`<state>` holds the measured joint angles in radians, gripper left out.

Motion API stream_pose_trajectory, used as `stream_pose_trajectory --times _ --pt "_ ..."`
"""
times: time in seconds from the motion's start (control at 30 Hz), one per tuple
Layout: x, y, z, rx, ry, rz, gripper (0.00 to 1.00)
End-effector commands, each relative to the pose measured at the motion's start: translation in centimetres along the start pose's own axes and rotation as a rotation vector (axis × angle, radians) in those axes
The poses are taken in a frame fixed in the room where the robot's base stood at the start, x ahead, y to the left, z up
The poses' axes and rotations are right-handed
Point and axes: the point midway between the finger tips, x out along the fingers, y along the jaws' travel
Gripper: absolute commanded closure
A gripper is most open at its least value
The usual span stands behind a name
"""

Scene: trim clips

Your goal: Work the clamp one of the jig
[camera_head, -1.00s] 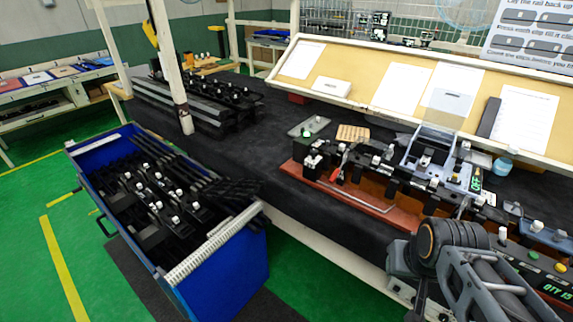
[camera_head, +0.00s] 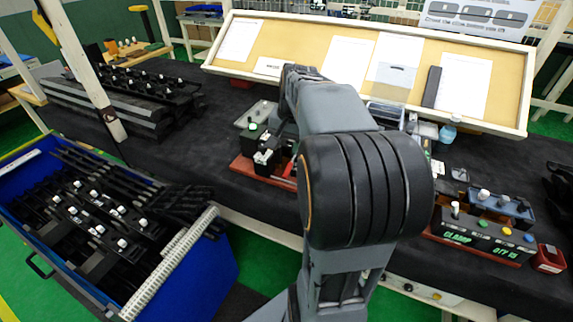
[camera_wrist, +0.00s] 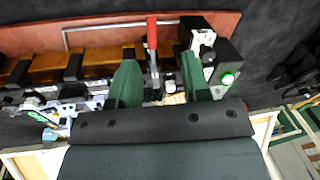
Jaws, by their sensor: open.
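The jig is a long fixture on a reddish-brown base (camera_head: 248,174), mostly hidden behind my arm in the head view. The base also shows in the wrist view (camera_wrist: 100,36). A clamp with a red handle (camera_wrist: 152,34) stands at the jig's end in the wrist view. A sliver of the red handle (camera_head: 289,169) shows beside my arm in the head view. My gripper (camera_wrist: 158,60) is open, its two green fingers on either side of the clamp in the picture. I cannot tell whether they touch it. My arm hides the gripper in the head view.
A black-and-white block with a green light (camera_wrist: 228,79) stands right beside the clamp. A control box (camera_head: 480,236) showing "CLAMP" stands right of my arm. A blue bin (camera_head: 190,280) of black parts is at left. A sloped board (camera_head: 300,40) runs behind the bench.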

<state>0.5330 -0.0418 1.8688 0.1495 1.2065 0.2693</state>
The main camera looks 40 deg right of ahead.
Motion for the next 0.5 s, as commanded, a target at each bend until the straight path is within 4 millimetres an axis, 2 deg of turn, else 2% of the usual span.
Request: stream_pose_trajectory --times 0.03,0.1,0.2,0.37,0.5 --pt "-0.3 0.8 -1.4 0.054 -0.012 -0.002 0.57" --pt "-0.4 1.5 -2.7 0.107 -0.025 -0.007 0.57" --pt "0.1 2.2 -3.6 0.152 -0.035 -0.011 0.57" --pt "2.3 2.5 -3.8 0.167 -0.04 -0.011 0.57" --pt "5.1 2.5 -3.7 0.166 -0.04 -0.01 0.57"
